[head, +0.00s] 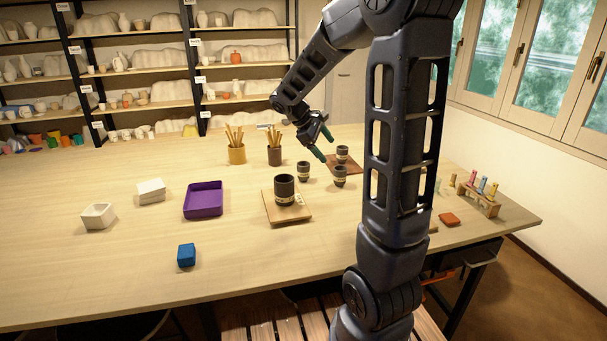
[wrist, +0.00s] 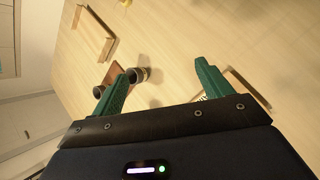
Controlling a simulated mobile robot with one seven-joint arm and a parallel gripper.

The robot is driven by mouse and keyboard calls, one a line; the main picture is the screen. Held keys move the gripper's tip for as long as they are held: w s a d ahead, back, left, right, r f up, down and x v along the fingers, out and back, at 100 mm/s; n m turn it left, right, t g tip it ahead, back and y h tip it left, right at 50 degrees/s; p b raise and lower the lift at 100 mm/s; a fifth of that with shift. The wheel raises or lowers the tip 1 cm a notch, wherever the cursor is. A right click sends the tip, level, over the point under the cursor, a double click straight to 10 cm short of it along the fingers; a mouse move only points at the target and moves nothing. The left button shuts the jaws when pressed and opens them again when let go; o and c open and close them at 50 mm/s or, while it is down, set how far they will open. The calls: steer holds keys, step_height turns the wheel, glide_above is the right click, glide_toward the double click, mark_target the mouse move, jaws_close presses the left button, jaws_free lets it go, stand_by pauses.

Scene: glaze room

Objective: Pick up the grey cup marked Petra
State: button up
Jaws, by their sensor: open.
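Several dark grey cups with pale bands stand on the table in the head view: a larger-looking one (head: 284,188) on a wooden board (head: 287,217), one (head: 303,171) behind it, one (head: 340,176) to the right, and one (head: 342,153) on a brown board (head: 355,166). The names on the bands are too small to read, so I cannot tell which is Petra's. My gripper (head: 324,145), with green fingers, is open and empty above the back cups. In the wrist view, one cup (wrist: 141,75) shows beside the left finger of my gripper (wrist: 164,72); another is partly hidden.
Two pots of tools, a yellow one (head: 237,154) and a brown one (head: 275,156), stand behind. A purple tray (head: 203,200), a blue block (head: 186,255) and a white box (head: 98,216) are at left. A wooden rack (head: 478,199) stands at right.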

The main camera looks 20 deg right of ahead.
steer(key=w+a+f+n+h, duration=0.2)
steer(key=w+f+n, duration=0.15)
steer(key=w, duration=0.25)
steer(key=w+a+f+n+h, duration=0.2)
steer(key=w+f, duration=0.2)
steer(key=w, duration=0.2)
steer(key=n+t+h, duration=0.3)
steer(key=n, duration=0.2)
glide_toward(308, 164)
steer(key=d, duration=0.1)
steer(key=d+f, duration=0.1)
steer(key=d, duration=0.2)
steer(key=shift+s+f, duration=0.1)
steer(key=shift+f, duration=0.2)
steer(key=shift+w+x, duration=0.2)
steer(key=shift+x, duration=1.15)
steer(key=shift+w+x, duration=0.15)
steer(key=shift+x, duration=1.15)
steer(key=shift+a+r, duration=0.1)
steer(key=c, duration=1.1)
steer(key=shift+r, duration=0.1)
steer(key=shift+c, duration=0.2)
